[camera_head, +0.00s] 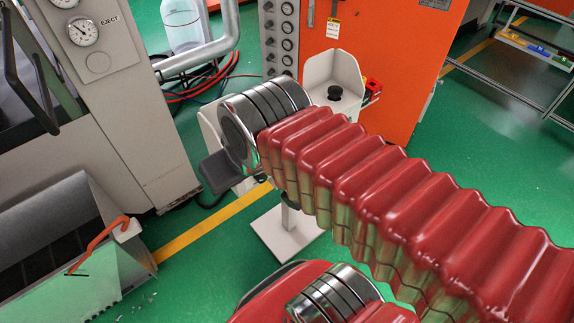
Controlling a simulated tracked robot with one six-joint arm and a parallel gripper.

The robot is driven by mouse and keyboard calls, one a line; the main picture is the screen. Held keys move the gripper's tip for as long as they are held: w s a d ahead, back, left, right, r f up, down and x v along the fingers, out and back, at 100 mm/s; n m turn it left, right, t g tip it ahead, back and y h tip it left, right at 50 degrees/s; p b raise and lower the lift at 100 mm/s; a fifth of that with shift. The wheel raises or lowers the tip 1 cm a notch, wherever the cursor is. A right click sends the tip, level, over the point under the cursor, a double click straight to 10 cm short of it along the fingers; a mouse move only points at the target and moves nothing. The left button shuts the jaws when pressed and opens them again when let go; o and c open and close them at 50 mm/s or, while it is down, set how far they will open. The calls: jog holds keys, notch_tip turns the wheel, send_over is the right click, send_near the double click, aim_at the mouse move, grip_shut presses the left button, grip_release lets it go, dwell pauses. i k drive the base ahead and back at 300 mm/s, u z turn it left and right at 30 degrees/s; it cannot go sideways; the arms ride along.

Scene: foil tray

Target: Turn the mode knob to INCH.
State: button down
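No knob marked INCH can be read in the head view, so I cannot tell which one is the mode knob. A pale control stand (286,236) rises from a square foot, and my arm hides the middle of it. At its upper right, a pale shroud surrounds a black round button or knob (335,92). My arm, with red ribbed covers and metal rings, crosses in front of the stand. My gripper is not seen.
An orange cabinet (388,75) with a grey strip of several round dials (286,45) stands behind. A grey machine (125,105) with a gauge marked EJECT is at left, above a grey bin (55,215). A rack (530,75) stands at right. Green floor is open between.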

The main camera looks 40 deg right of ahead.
aim_at(261, 178)
jog(key=k, duration=1.3)
jog(key=u, duration=0.6)
jog(key=i, duration=1.55)
jog(key=z, duration=0.6)
